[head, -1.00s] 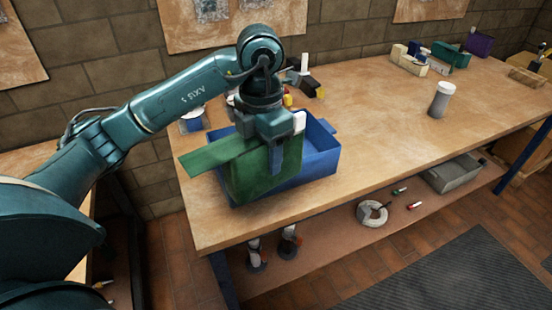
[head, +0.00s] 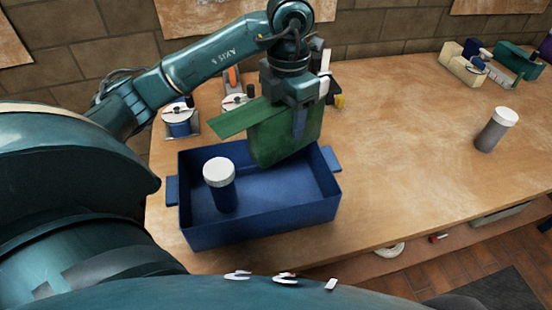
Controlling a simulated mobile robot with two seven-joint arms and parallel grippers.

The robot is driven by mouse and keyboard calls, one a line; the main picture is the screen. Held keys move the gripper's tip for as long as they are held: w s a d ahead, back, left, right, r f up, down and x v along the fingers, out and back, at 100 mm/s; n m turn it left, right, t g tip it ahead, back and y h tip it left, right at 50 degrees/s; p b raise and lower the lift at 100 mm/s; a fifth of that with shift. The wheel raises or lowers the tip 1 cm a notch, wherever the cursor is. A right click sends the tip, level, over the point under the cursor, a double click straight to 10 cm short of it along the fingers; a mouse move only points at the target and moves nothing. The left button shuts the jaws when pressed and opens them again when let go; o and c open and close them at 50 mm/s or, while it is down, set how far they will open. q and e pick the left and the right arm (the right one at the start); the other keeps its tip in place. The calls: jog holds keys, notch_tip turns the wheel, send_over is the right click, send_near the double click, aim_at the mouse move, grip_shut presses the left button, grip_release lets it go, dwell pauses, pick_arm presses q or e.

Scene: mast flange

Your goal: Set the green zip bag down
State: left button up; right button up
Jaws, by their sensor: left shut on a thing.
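The green zip bag (head: 278,140) hangs from my left gripper (head: 299,122), which is shut on its upper part. A flat green strip (head: 232,118) sticks out to the left from the bag's top. The bag's lower part overlaps the back wall and the inside of the open blue bin (head: 262,226) in the picture. I cannot tell whether the bag touches the bin. My right gripper is not in view.
A dark blue bottle with a white lid (head: 219,185) stands inside the bin at left. Spools on stands (head: 181,122) are behind it. A grey bottle with a white lid (head: 496,130) stands at right. The bench (head: 410,165) between is clear.

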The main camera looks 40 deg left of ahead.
pick_arm(q)
jog(key=shift+s+f+p, duration=0.15)
jog(key=shift+f+p, duration=0.3)
jog(key=shift+f, duration=7.8)
jog(key=shift+f, duration=0.1)
jog(key=o, duration=1)
jog(key=shift+o, duration=0.2)
notch_tip(320, 180, up, 12)
jog(key=shift+r+b, duration=0.15)
jog(key=shift+b, duration=0.55)
